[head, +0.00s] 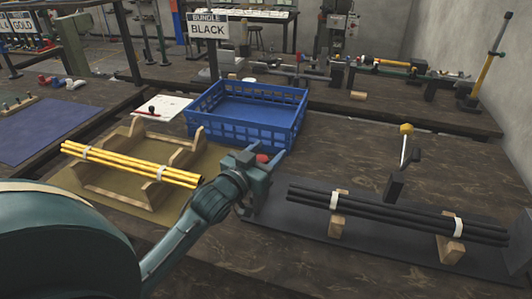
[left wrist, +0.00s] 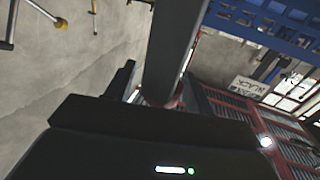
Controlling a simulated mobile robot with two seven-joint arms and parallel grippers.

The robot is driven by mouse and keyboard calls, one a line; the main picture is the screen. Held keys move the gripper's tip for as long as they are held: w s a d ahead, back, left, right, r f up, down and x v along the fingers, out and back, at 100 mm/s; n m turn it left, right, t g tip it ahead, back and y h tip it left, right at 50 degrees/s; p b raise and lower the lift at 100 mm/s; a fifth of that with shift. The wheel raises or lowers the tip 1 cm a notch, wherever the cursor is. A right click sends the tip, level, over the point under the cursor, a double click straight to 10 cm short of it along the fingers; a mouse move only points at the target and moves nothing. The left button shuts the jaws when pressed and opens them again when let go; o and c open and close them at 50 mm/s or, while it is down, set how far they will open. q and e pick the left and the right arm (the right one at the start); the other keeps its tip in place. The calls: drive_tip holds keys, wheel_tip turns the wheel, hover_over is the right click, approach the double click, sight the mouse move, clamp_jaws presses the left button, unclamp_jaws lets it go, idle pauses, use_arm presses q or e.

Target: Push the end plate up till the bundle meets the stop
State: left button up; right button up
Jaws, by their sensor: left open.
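A bundle of black rods (head: 395,215) with white bands lies across two wooden supports (head: 338,222) on a dark mat (head: 300,240), at the right of the head view. A dark upright block (head: 394,187) with a yellow-topped lever (head: 405,130) stands just behind the bundle. My left gripper (head: 268,156) is open near the bundle's left end, slightly above and left of it. A red rounded thing (head: 262,158) shows between its fingers; I cannot tell whether they touch. I cannot make out the end plate or stop clearly; the gripper may hide part of that end. My right gripper is out of view.
A blue crate (head: 247,135) stands behind the gripper, below a BLACK bundle sign (head: 208,27). A yellow rod bundle (head: 130,164) rests on a wooden cradle (head: 110,187) at left. Bare bench shows in front of the dark mat.

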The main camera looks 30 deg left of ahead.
use_arm(q)
drive_tip(key=shift+c, duration=0.2)
clamp_jaws()
idle(0.3)
drive_tip(key=shift+d, duration=0.15)
